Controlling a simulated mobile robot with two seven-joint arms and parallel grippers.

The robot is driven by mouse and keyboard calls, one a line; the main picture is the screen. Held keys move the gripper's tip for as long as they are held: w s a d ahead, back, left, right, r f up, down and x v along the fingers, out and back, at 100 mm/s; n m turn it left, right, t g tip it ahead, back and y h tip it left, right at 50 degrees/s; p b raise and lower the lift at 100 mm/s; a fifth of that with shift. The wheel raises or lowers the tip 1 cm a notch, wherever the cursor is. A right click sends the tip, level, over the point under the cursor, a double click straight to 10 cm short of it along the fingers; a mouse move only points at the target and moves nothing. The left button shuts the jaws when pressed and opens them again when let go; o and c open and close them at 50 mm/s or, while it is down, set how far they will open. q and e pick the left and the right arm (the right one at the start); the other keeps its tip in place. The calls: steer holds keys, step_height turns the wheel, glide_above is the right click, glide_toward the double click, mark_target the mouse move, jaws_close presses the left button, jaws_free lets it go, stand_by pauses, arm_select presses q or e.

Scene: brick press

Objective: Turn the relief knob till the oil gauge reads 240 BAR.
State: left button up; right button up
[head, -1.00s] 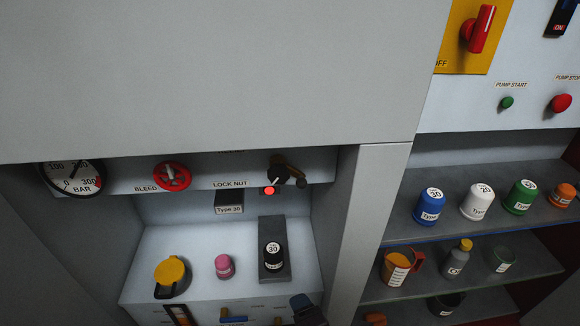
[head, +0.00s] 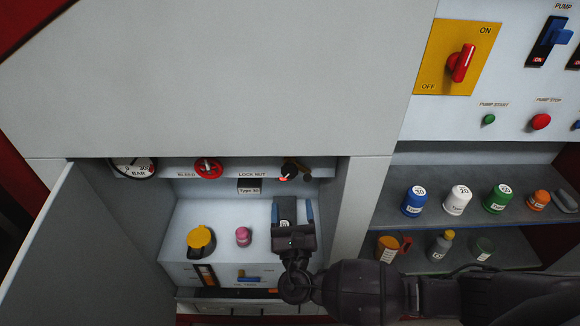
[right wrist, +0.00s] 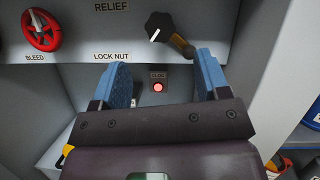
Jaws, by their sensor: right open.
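The relief knob (right wrist: 158,26) is black with a white mark, on the panel under the RELIEF label in the right wrist view. A brown lever (right wrist: 183,46) sits just behind and beside it. The knob (head: 290,169) also shows in the head view under the cabinet's overhang. The oil gauge (head: 133,168) is at the left of that panel; its upper part is hidden and I cannot read its needle. My right gripper (head: 292,210) is open and empty below the knob, apart from it. Its blue fingers (right wrist: 163,75) point up toward the panel. My left gripper is not in view.
A red bleed handwheel (head: 208,168) is left of the knob. A lit red lamp (right wrist: 158,87) is below it. A yellow-topped pot (head: 200,240) and a pink cap (head: 243,237) stand on the ledge. The cabinet's right wall (head: 350,205) is close to my gripper.

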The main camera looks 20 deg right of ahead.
mark_target(290, 174)
steer(key=p+x, duration=0.1)
steer(key=x, duration=0.9)
steer(key=c, duration=0.9)
steer(key=shift+c, duration=0.2)
steer(key=shift+f+m, duration=0.1)
steer(key=shift+m, duration=0.3)
